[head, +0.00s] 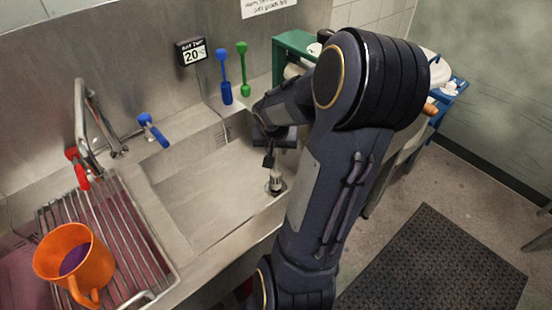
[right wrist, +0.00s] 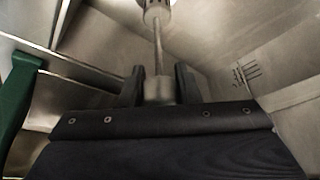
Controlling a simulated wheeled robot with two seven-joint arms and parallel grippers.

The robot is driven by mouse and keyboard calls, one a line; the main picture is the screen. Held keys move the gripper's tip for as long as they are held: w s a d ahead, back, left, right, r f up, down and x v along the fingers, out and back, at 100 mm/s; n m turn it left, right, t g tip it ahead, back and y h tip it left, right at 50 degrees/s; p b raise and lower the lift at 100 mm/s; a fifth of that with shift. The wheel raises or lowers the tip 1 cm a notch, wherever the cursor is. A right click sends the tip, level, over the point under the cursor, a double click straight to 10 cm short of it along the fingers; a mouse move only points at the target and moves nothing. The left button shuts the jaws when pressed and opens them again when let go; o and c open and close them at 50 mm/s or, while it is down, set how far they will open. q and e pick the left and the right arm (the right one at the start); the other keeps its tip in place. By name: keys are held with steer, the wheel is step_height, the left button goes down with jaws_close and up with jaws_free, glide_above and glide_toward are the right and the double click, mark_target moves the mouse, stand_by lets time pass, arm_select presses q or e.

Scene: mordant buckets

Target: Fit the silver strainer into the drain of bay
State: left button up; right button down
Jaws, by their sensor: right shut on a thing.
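The silver strainer (head: 276,180) hangs below my right gripper (head: 269,158), at the right end of the steel basin in the head view. In the right wrist view my right gripper (right wrist: 160,84) is shut on the knob of the strainer's thin stem. The strainer's perforated body (right wrist: 155,10) is at the top edge of that view, partly cut off. The strainer looks upright and low over the basin floor. The drain is not clearly visible, and I cannot tell whether the strainer touches it. My left gripper is not in view.
The steel basin (head: 200,190) is otherwise empty. An orange pitcher (head: 75,262) stands on a wire rack (head: 135,245) at left. Blue (head: 226,92) and green (head: 243,70) tools stand on the back ledge, near a 20° display (head: 193,51).

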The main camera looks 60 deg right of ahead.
steer(key=shift+f, duration=1.65)
steer(key=shift+f+b, duration=0.15)
steer(key=shift+b, duration=0.25)
steer(key=c, duration=1.1)
jaws_free()
steer(key=shift+r+p, duration=0.35)
steer(key=v, duration=1.2)
steer(key=s+a+n+t+y, duration=0.1)
steer(key=a+n+y, duration=0.1)
steer(key=a, duration=0.7)
steer(key=s+a+n+t+y, duration=0.1)
steer(key=a+n+y, duration=0.2)
steer(key=a, duration=0.6)
steer(key=s+a+n+t+y, duration=0.1)
steer(key=a+n+y, duration=0.1)
steer(key=a+n, duration=0.4)
steer(key=shift+a+r+y, duration=0.2)
steer(key=shift+a+y, duration=0.2)
steer(key=shift+a, duration=1.25)
